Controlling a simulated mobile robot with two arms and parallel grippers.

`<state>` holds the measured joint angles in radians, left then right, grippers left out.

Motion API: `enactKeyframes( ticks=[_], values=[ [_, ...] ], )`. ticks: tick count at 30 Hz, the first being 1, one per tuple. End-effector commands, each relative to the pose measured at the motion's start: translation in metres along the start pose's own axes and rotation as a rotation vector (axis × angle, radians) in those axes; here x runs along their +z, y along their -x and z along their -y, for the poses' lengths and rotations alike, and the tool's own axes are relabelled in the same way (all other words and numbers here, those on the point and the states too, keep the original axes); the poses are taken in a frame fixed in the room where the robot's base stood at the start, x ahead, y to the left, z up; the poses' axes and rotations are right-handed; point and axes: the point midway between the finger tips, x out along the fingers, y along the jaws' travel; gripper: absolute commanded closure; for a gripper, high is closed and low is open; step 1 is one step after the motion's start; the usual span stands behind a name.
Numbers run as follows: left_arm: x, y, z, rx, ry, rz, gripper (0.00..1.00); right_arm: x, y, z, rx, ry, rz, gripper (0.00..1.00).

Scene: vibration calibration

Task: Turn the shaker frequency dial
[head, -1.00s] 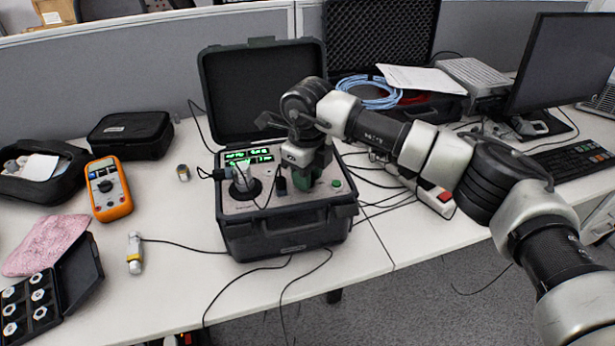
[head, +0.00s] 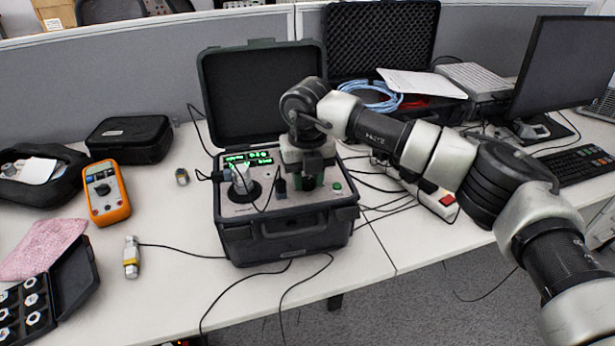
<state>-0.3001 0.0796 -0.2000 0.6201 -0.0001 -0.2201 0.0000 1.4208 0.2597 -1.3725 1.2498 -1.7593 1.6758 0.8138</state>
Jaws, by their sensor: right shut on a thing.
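The portable shaker (head: 285,222) is a black case with its lid open, standing on the white table. Its grey panel carries a lit green display (head: 258,157), a round shaker head with a silver piece (head: 243,178) on it, and a green button (head: 337,186). My right gripper (head: 307,183) points down at the right half of the panel and is shut on the frequency dial, which the fingers mostly hide. How far the dial is turned cannot be seen. My left gripper is not in view.
An orange multimeter (head: 106,192), a black pouch (head: 130,138) and a cylindrical sensor (head: 131,257) with a cable lie left of the shaker. Cables run over the table's front edge. A power strip (head: 440,200), monitor (head: 567,75) and keyboard (head: 575,163) are at the right.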

Motion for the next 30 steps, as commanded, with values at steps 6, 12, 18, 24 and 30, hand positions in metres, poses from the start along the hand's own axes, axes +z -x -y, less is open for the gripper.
enactKeyframes(
  ticks=[6,12,18,24,30],
  values=[
    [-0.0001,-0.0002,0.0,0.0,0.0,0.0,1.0,0.0012,0.0023,0.0005,0.001,-0.024,0.006,0.93],
    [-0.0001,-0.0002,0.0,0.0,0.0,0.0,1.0,0.0013,0.0025,0.0005,0.002,-0.026,0.006,0.93],
    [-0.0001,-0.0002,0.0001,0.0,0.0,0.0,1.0,0.0013,0.0024,0.0004,0.002,-0.025,0.006,0.58],
    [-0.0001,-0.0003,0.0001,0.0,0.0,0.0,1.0,0.0007,0.0012,0.0002,0.001,-0.024,0.003,0.43],
    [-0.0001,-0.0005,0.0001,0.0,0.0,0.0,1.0,0.0006,0.0027,0.0001,0.001,-0.023,0.003,0.43]
  ],
)
